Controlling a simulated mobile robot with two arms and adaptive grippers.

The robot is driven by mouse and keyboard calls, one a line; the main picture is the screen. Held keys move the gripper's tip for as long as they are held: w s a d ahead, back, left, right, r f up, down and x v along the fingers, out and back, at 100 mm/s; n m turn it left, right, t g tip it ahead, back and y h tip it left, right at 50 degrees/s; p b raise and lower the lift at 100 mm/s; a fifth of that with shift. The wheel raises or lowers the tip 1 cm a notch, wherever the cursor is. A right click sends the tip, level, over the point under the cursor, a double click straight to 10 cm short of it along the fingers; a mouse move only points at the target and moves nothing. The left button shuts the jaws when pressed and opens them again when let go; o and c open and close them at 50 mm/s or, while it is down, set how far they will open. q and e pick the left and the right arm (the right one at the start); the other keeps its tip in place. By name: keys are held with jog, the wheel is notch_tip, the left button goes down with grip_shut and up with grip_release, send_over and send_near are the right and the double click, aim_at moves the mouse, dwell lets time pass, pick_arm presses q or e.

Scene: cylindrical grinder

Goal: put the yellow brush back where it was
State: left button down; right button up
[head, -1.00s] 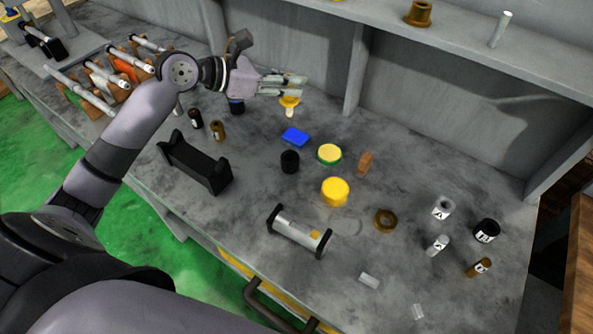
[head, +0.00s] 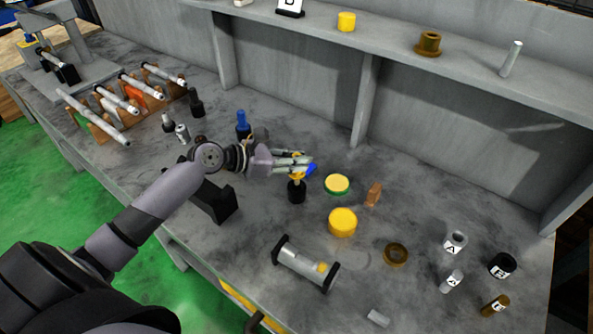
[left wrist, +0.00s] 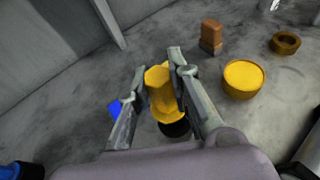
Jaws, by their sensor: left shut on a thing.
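My left gripper (head: 304,163) is shut on the yellow brush (head: 297,177), which hangs down from the fingers. The left wrist view shows the brush's yellow top (left wrist: 160,88) between the two fingers. A small black round holder (head: 296,193) stands on the bench right under the brush. It also shows in the left wrist view (left wrist: 174,129), partly hidden by the brush. The brush's lower end is hidden, and I cannot tell whether it is inside the holder or just above it. My right gripper is not in view.
A blue block (head: 312,169) lies close behind the fingers. A green-and-yellow round tin (head: 337,184), a yellow cylinder (head: 342,222) and a brown block (head: 374,194) stand to the right. A black cradle (head: 215,200) is below my left arm. A shelf (head: 390,45) runs behind.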

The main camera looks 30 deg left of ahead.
pick_arm(q)
notch_tip(320, 180, down, 4)
jog(key=shift+r, duration=0.1)
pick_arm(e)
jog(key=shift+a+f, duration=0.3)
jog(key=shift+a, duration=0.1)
pick_arm(q)
jog(key=shift+f, duration=0.5)
jog(key=c, duration=1.9)
grip_release()
jog(key=shift+f, duration=0.1)
jog(key=o, duration=0.4)
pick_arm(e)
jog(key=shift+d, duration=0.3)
pick_arm(q)
jog(key=shift+o, duration=0.2)
